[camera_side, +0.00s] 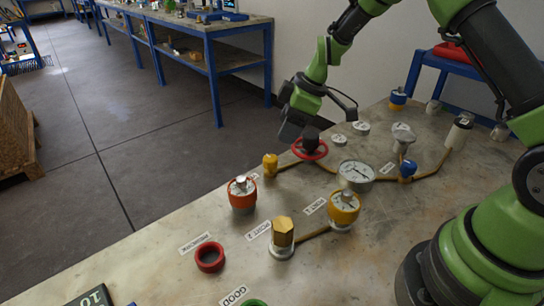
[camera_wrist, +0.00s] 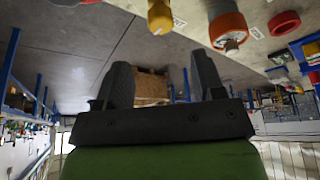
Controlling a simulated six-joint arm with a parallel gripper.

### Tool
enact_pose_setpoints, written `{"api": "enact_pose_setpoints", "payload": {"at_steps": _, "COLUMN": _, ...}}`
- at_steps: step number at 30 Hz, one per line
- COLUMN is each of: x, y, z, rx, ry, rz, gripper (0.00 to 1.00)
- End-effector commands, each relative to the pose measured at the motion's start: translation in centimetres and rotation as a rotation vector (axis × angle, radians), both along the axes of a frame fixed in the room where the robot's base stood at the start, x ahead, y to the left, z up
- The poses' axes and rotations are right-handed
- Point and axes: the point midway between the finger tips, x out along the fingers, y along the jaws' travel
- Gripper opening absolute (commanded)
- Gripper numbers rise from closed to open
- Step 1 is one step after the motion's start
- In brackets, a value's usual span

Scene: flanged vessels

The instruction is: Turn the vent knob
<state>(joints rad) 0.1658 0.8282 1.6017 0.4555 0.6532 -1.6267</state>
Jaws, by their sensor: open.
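My gripper (camera_side: 290,127) is beside the red handwheel (camera_side: 310,149) at the back edge of the bench, in the side view. In the wrist view its two dark fingers (camera_wrist: 163,82) are spread with nothing between them. An orange-red capped vessel with a small metal knob (camera_side: 240,190) stands nearer; it also shows in the wrist view (camera_wrist: 229,26). A yellow capped vessel (camera_side: 344,207) and a small yellow knob (camera_side: 270,162) stand nearby. The small labels are too blurred to tell surely which one is the vent knob. Whether my gripper touches the handwheel is unclear.
A round gauge (camera_side: 356,174), a brass hex fitting (camera_side: 283,233), a blue valve knob (camera_side: 407,169) and brown pipes crowd the metal bench (camera_side: 160,272). A red ring (camera_side: 210,257) lies at the front left. Open floor (camera_side: 150,130) lies beyond the bench's left edge.

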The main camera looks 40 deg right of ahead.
Motion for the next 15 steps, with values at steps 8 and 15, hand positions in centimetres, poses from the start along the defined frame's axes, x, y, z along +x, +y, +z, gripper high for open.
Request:
{"api": "enact_pose_setpoints", "payload": {"at_steps": 8, "x": 1.1, "y": 1.3, "z": -4.3, "rx": 0.0, "ry": 0.006, "rz": 0.003, "gripper": 0.62}}
{"api": "enact_pose_setpoints", "payload": {"at_steps": 15, "x": 2.2, "y": 2.3, "z": -7.7, "rx": -0.002, "ry": 0.003, "rz": 0.001, "gripper": 0.62}}
